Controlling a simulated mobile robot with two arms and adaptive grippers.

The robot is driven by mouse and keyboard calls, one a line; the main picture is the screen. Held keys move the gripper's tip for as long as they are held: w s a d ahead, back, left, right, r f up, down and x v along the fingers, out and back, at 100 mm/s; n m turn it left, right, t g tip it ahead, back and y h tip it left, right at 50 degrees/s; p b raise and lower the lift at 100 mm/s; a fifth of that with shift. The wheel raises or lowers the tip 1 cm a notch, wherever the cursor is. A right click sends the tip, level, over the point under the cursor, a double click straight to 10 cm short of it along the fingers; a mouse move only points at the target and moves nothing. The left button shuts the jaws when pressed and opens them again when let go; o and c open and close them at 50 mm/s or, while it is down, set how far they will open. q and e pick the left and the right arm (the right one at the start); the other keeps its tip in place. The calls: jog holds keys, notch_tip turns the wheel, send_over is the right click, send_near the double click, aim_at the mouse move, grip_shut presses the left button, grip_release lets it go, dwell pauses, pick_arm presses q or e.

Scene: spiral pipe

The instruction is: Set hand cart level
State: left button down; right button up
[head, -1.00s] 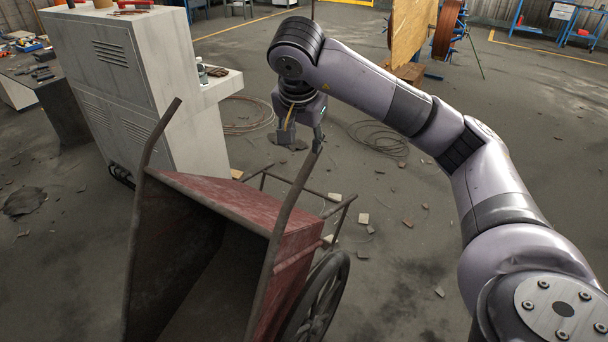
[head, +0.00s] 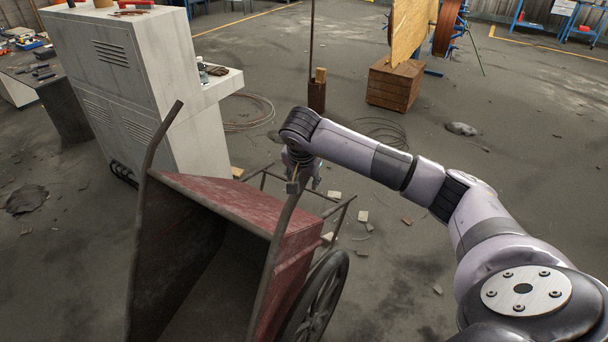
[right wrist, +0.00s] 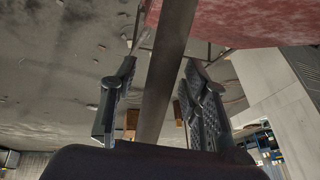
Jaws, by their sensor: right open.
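The hand cart (head: 235,205) has a rusty red tub and is tipped, with its open side facing me. Two long handles rise from it, one on the left (head: 152,140) and one on the right (head: 272,248). A spoked wheel (head: 318,300) shows at its right side. My right gripper (head: 302,186) is at the upper end of the right handle. In the right wrist view the gripper (right wrist: 158,95) is open, with the handle bar (right wrist: 163,75) running between its two fingers. I cannot tell whether a finger touches the bar. My left gripper is out of view.
A grey metal cabinet (head: 128,90) stands close behind the cart on the left. A wooden crate (head: 395,83) stands at the back. Cable coils (head: 248,112) and small debris lie on the floor. The floor right of the cart is mostly clear.

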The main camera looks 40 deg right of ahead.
jog(key=shift+f, duration=0.15)
jog(key=shift+c, duration=0.2)
grip_shut()
dwell(0.3)
dwell(0.4)
